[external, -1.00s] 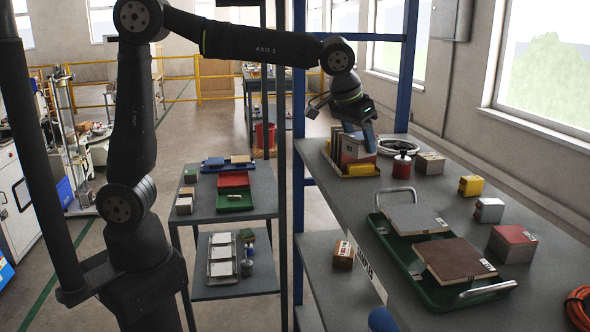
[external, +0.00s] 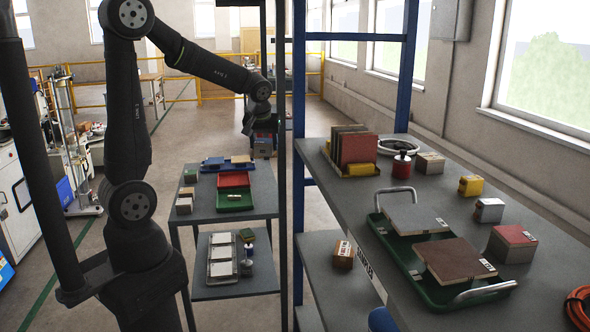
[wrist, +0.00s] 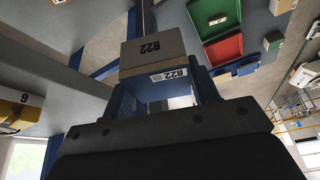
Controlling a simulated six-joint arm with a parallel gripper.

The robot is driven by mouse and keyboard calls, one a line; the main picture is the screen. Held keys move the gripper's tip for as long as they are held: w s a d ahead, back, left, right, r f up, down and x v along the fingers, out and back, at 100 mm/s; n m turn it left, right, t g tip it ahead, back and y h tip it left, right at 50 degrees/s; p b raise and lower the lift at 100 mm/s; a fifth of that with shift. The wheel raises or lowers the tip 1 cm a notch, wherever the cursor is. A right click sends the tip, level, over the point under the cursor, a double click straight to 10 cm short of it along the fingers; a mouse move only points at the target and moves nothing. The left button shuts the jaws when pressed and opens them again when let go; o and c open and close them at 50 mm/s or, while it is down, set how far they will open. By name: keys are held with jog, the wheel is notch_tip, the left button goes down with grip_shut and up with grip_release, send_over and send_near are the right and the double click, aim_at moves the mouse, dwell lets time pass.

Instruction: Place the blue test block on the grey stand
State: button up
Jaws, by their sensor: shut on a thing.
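My gripper (external: 262,124) is beyond the far right corner of the small grey shelf unit, left of the blue post. It is shut on a block (wrist: 153,52) in the wrist view. The block has a tan face and a blue face, each with an R22 label, and sits between my two blue fingers (wrist: 164,88). In the external view the held blue block (external: 263,144) looks small and dark, clear of the shelf surface. I cannot tell which thing is the grey stand.
The grey shelf unit (external: 252,204) bears red and green trays (external: 234,199), a blue tray and small blocks. The blue post (external: 298,110) stands between it and the long table (external: 340,205), which bears a tile rack (external: 357,152), several blocks and a green tray (external: 380,232).

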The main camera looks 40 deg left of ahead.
jog(key=w+a+f, duration=0.5)
jog(key=a+f, duration=0.3)
jog(key=a, duration=0.4)
jog(key=a+f+n, duration=0.1)
jog(key=a+f, duration=0.4)
jog(key=a, duration=0.7)
jog(key=a+f+n, duration=0.1)
jog(key=a+f, duration=0.4)
jog(key=a, duration=0.7)
jog(key=a+f+n+y, duration=0.1)
jog(key=a+f, duration=0.5)
jog(key=a, duration=0.6)
jog(key=shift+a+f+g, duration=0.1)
jog(key=shift+a+g, duration=0.2)
jog(key=shift+a, duration=0.05)
jog(key=shift+s+a+f, duration=0.1)
jog(key=shift+a+f, duration=0.05)
jog(key=shift+f, duration=1.9)
jog(key=shift+f, duration=0.1)
jog(key=o, duration=1.2)
jog(key=shift+f, duration=0.1)
jog(key=shift+o, duration=0.2)
